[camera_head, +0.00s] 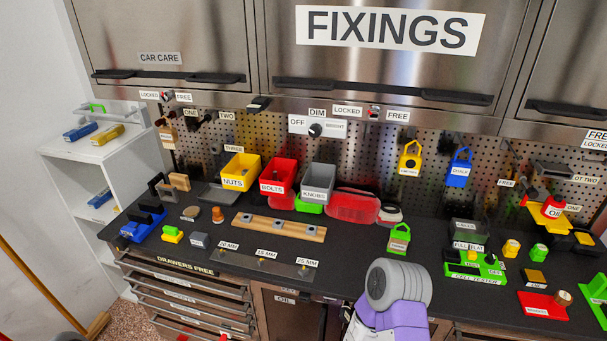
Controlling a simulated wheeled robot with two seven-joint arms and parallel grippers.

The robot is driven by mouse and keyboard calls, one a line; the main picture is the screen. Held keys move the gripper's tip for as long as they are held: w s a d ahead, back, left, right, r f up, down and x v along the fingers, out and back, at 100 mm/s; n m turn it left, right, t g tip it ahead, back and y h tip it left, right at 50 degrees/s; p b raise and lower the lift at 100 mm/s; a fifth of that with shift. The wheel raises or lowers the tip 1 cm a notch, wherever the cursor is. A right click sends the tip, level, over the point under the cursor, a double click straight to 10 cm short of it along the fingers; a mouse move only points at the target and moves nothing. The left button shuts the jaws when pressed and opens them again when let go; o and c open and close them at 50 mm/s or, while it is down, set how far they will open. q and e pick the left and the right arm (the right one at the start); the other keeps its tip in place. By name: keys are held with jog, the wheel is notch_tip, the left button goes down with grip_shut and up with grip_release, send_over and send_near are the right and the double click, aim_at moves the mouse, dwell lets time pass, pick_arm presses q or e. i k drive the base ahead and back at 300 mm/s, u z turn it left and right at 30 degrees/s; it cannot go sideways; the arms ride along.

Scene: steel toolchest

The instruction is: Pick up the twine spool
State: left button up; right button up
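A small orange-brown, spool-shaped object (218,214) stands upright on the dark worktop, left of the wooden strip; it looks most like the twine spool, but it is too small to be sure. A tan cylinder (563,298) on a red block at the far right is also roundish, and I cannot tell what it is. A grey and purple link of my own arm rises from the bottom edge, right of centre. Neither of my grippers shows.
The dark worktop (345,262) has free room at centre. Yellow (241,170), red (277,175) and grey (317,182) bins stand along the back. A wooden strip (278,227) lies in front of them. A green cell tester (476,269) stands right of my arm.

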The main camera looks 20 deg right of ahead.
aim_at(400, 241)
jog(key=z, duration=2.8)
jog(key=k, duration=0.7)
jog(key=u, duration=1.05)
jog(key=i, duration=0.25)
jog(key=u, duration=0.1)
